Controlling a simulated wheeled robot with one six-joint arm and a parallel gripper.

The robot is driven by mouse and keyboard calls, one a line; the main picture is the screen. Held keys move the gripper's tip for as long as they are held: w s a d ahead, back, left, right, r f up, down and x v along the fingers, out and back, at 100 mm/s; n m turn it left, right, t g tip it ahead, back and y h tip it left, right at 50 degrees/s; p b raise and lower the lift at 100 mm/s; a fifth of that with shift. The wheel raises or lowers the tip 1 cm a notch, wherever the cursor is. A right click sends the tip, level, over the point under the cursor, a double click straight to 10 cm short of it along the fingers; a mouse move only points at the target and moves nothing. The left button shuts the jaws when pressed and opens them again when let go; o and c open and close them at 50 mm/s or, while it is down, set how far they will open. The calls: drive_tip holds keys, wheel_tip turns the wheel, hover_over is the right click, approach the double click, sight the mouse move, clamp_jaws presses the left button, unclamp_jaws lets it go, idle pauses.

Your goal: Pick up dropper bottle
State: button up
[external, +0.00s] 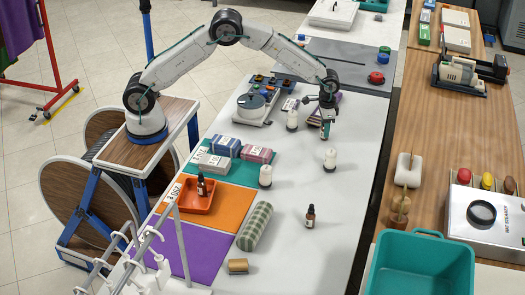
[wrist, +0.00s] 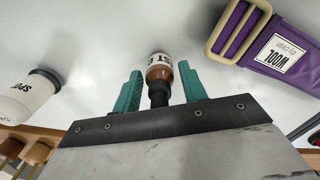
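In the wrist view, a brown dropper bottle (wrist: 159,72) with a black cap and a white label lies between the teal fingers of my gripper (wrist: 161,85), its cap toward the gripper. A narrow gap shows on each side of it, so the gripper looks open around it. In the external view my gripper (external: 326,126) points down low over the white table, and the bottle there is mostly hidden. Another dropper bottle (external: 310,216) stands alone at the front of the table. One more (external: 201,186) stands in the orange tray (external: 187,205).
A purple strap labelled WOOL (wrist: 250,38) lies close on the right there. A striped roll (external: 254,227) lies at the front. The table's right side is clear.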

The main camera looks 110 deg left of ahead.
drive_tip(key=c, duration=0.6)
drive_tip(key=shift+r, duration=0.1)
